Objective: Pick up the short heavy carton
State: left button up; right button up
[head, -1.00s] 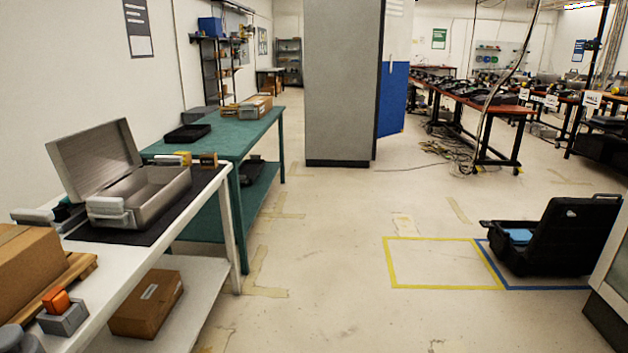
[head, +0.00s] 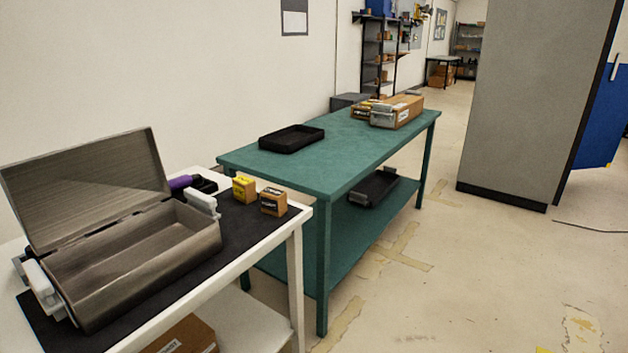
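A brown carton (head: 190,338) with a white label lies on the white table's lower shelf, cut off by the bottom edge of the head view. Another open-topped brown carton (head: 407,112) stands at the far end of the green table, with small items beside it. I cannot tell from the picture which carton is the short heavy one. Neither of my grippers shows in the head view.
An open grey metal case (head: 130,265) sits on a black mat on the white table (head: 297,270). Two small boxes (head: 244,189) (head: 273,202) stand beside it. A black tray (head: 291,138) lies on the green table (head: 350,150).

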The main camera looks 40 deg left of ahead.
aim_at(273, 201)
jog(key=i, duration=1.25)
jog(key=u, duration=2.45)
